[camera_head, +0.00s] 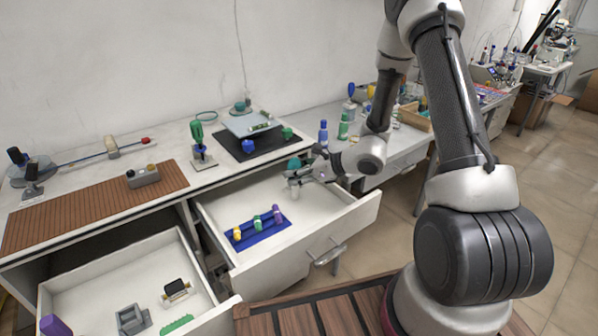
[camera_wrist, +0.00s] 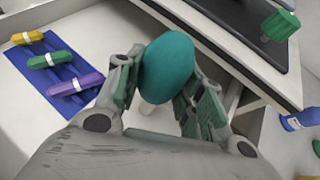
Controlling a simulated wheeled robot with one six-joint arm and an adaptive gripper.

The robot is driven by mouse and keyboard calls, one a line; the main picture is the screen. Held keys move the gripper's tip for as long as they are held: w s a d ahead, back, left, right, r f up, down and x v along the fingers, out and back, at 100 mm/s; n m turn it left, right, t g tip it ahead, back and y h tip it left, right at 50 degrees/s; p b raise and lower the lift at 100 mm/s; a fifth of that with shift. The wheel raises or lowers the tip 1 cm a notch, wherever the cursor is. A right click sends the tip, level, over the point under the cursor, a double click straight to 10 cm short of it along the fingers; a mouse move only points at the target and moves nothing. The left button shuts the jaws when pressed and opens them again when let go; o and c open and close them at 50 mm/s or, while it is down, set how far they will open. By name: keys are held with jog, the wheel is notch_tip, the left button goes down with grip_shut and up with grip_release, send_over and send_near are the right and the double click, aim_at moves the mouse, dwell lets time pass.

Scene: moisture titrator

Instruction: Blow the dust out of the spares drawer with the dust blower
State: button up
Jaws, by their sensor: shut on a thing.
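The dust blower appears as a teal rounded bulb (camera_head: 293,163), large between the fingers in the wrist view (camera_wrist: 167,68). A pale part shows below it, probably its nozzle. My gripper (camera_head: 306,172) is shut on the bulb, over the back right of an open white drawer (camera_head: 322,218); its fingers also show in the wrist view (camera_wrist: 158,95). This drawer holds a blue mat (camera_head: 270,232) with yellow, green and purple banded pieces. A second open drawer (camera_head: 75,283) is at lower left. I cannot tell which is the spares drawer, and no dust is discernible.
The left drawer holds a grey block (camera_head: 132,319), a black-topped piece (camera_head: 176,290) and a green piece (camera_head: 177,325). The worktop above carries a black mat (camera_head: 262,146), a green-handled stand (camera_head: 199,143) and a brown slatted mat (camera_head: 95,208). Bottles (camera_head: 323,133) stand on the right.

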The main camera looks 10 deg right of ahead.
jog(key=shift+s+a, duration=0.7)
jog(key=shift+s, duration=0.15)
jog(key=shift+w+d, duration=1.15)
jog(key=shift+w, duration=0.3)
jog(key=shift+s, duration=0.1)
jog(key=s+a, duration=0.2)
jog(key=shift+s+a, duration=0.1)
jog(key=shift+s, duration=0.25)
jog(key=shift+w, duration=0.1)
